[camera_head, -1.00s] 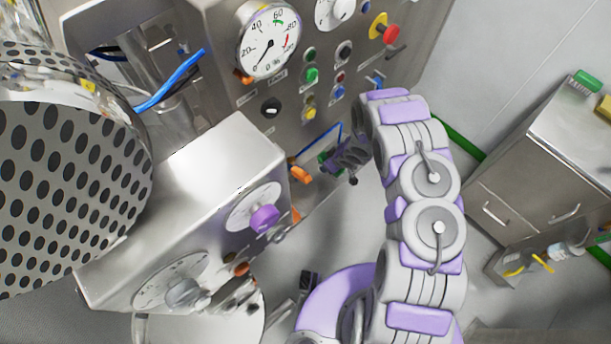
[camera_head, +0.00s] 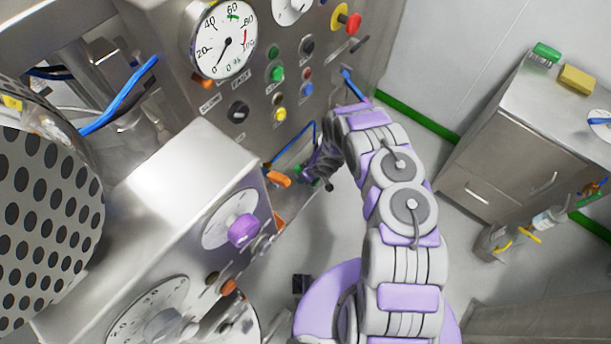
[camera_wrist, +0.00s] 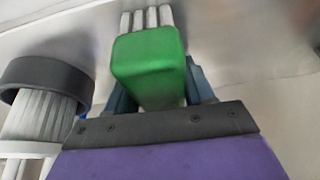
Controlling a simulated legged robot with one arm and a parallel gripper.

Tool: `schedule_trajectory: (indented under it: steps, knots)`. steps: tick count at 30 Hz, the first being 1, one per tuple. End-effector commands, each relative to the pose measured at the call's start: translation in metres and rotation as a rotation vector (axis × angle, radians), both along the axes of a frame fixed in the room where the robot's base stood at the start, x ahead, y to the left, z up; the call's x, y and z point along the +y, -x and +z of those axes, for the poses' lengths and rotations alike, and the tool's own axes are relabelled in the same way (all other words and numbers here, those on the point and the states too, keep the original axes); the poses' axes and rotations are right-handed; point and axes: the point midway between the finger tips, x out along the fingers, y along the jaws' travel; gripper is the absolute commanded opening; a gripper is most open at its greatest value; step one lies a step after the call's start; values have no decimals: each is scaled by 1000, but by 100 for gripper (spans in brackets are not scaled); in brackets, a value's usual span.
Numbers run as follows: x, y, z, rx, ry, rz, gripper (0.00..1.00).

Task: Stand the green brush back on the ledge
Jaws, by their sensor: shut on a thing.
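My gripper (camera_wrist: 158,92) is shut on a green brush (camera_wrist: 149,65), a green block with pale bristles pointing away from my wrist. The bristles are close to a smooth pale metal surface; I cannot tell whether they touch it. In the head view my gripper (camera_head: 311,170) is small and dark, low beside the steel control panel, and only a bit of green shows at it. The ledge cannot be made out for certain. A second green brush (camera_head: 546,53) rests on the steel cabinet at the right.
The steel control panel (camera_head: 215,115) has a gauge, buttons and a red knob. An orange handle (camera_head: 279,179) and blue tubing are close to my gripper. A yellow block (camera_head: 577,79) is on the cabinet (camera_head: 505,125). In the wrist view, a dark ring (camera_wrist: 48,78) surrounds a pale ribbed part.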

Motion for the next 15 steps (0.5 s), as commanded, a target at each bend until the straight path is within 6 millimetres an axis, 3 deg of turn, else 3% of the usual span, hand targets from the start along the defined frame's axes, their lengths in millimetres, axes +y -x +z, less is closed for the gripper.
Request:
schedule_trajectory:
  steps: [2,9,10,15]
  knots:
    - [-1,0,-2,0,-1,-1,24]
    - [0,0,-2,-1,1,0,24]
    - [0,0,-2,0,1,0,54]
    - [1,0,-2,-1,1,1,70]
